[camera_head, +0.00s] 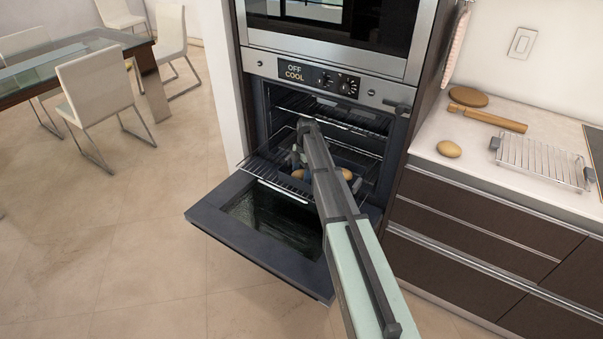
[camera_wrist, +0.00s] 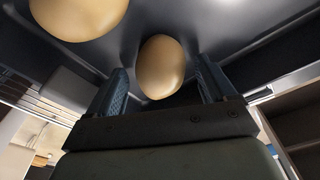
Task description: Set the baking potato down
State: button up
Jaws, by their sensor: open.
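My gripper (camera_head: 297,160) reaches into the lower oven through its open door. In the wrist view its two blue-grey fingers (camera_wrist: 165,85) are apart, with a tan potato (camera_wrist: 161,67) between them and dark gaps beside it. The potato appears to rest on a dark tray (camera_wrist: 225,30). A second potato (camera_wrist: 78,15) lies close by, cut off by the top edge. In the head view, one potato (camera_head: 298,174) shows by the fingers and another (camera_head: 346,174) shows just right of my arm. My arm hides part of the tray and rack.
The oven rack (camera_head: 262,167) is pulled partly out above the lowered door (camera_head: 225,203). Another potato (camera_head: 449,149) lies on the right counter, near a rolling pin (camera_head: 495,119), a round board (camera_head: 468,97) and a wire rack (camera_head: 540,162). The oven display reads "OFF COOL".

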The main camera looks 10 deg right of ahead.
notch_tip(320, 180, up, 12)
jog(key=d, duration=0.1)
jog(key=shift+w+d+f, duration=0.2)
